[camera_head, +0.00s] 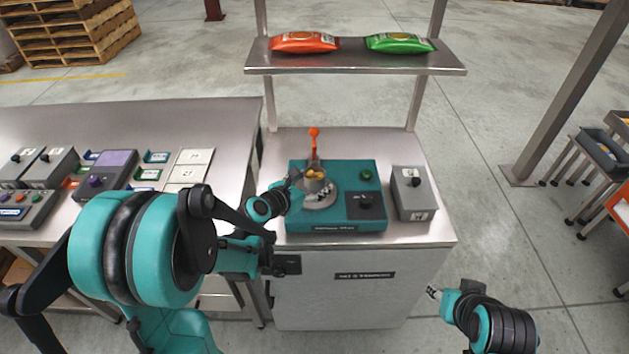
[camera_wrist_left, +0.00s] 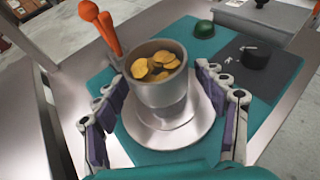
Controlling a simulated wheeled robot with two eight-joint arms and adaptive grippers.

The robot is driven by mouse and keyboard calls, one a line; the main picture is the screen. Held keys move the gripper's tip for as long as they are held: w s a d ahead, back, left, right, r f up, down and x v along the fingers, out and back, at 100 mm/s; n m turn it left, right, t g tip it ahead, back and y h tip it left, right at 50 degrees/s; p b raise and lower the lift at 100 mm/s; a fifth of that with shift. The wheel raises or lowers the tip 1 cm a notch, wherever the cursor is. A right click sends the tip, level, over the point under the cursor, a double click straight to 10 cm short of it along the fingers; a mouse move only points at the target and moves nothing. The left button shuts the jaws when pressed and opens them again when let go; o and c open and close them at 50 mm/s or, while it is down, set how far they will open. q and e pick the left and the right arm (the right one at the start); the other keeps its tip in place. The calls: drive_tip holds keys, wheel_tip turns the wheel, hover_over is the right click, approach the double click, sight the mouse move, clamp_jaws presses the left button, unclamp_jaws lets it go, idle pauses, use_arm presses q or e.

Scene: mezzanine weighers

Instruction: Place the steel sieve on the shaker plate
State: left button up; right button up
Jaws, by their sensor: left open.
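The steel sieve (camera_wrist_left: 160,92), a grey cup holding several yellow-orange chips, stands upright on the round shaker plate (camera_wrist_left: 190,130) in the left wrist view. In the head view the sieve (camera_head: 314,182) is partly hidden by my left gripper (camera_head: 298,182), with the pale plate (camera_head: 320,199) beneath it. In the left wrist view my left gripper (camera_wrist_left: 166,98) is open, with one finger on each side of the sieve and apparent gaps between. My right gripper (camera_head: 433,292) is off to the lower right, away from the machine, and too small to read.
The plate is on a teal machine (camera_head: 345,222) with a green button (camera_head: 365,174). An orange-handled lever (camera_head: 314,135) rises behind the sieve. A grey control box (camera_head: 413,193) stands to the right. A shelf (camera_head: 350,58) above holds an orange bag (camera_head: 304,42) and a green bag (camera_head: 399,43).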

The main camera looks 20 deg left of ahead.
use_arm(q)
drive_tip(key=p+v, duration=0.2)
drive_tip(key=v, duration=0.9)
drive_tip(key=shift+p, duration=0.4)
drive_tip(key=s+d+m+g+y, duration=0.1)
drive_tip(key=s+m, duration=0.6)
drive_tip(key=m, duration=0.9)
drive_tip(key=s+d+r+m+g+y, duration=0.1)
drive_tip(key=s+m, duration=0.7)
drive_tip(key=m, duration=0.8)
drive_tip(key=d+g+y, duration=0.1)
drive_tip(key=g+y, duration=0.1)
drive_tip(key=g, duration=0.1)
drive_tip(key=shift+s+d+g, duration=0.2)
drive_tip(key=shift+s+g, duration=0.05)
drive_tip(key=shift+g, duration=0.15)
